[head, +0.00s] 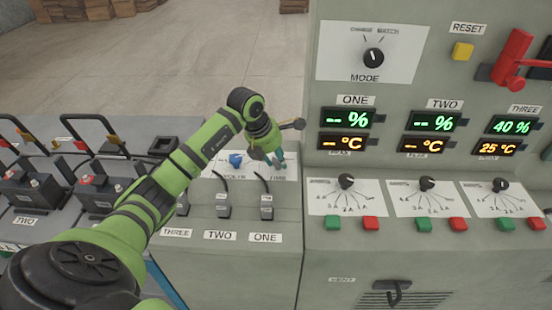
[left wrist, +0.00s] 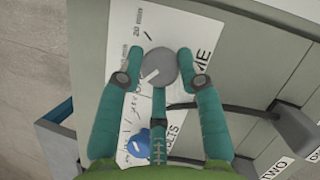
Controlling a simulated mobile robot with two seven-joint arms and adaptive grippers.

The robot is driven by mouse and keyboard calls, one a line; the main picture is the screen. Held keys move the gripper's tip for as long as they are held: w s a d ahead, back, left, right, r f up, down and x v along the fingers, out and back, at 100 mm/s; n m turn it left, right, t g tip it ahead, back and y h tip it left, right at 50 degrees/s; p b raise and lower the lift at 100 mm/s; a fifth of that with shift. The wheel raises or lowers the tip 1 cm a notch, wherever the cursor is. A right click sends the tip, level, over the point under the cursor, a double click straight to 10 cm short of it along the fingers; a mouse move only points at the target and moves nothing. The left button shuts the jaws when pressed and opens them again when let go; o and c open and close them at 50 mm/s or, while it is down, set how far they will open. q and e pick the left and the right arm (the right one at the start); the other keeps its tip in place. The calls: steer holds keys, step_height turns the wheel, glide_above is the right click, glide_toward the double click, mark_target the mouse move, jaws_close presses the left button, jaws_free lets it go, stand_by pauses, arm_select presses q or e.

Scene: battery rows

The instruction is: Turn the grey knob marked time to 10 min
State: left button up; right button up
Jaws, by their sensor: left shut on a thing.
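The grey knob (left wrist: 162,66) sits on a white label plate in the left wrist view, with a pale pointer line toward the lower left of that picture. The plate's word ending in "ME" is partly covered, and a "20" mark shows near its top. My left gripper (head: 277,160) reaches down over this plate and is shut on the grey knob. In the left wrist view its teal fingers (left wrist: 156,70) stand on either side of the knob. In the head view the fingers hide the knob. My right gripper is in neither view.
A blue knob (head: 236,159) marked volts stands close beside, also in the left wrist view (left wrist: 138,146). Black cables (head: 222,184) rise from sockets in front. The tall grey cabinet (head: 318,262) stands right of the gripper. Batteries (head: 98,193) lie left, below my arm.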

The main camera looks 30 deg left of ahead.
arm_select(q)
steer(key=m+b, duration=0.1)
steer(key=m+h+b, duration=0.1)
steer(key=m, duration=0.2)
steer(key=shift+w+a+r+g+b, duration=0.1)
steer(key=shift+w+g+b, duration=0.2)
steer(key=shift+b, duration=0.1)
steer(key=m+h+b, duration=0.1)
steer(key=m, duration=0.2)
steer(key=shift+g, duration=0.4)
steer(key=shift+r+m+g+h+b, duration=0.1)
steer(key=shift+m+g+h+b, duration=0.3)
steer(key=shift+m, duration=0.5)
steer(key=o, duration=1.1)
steer(key=shift+o, duration=0.2)
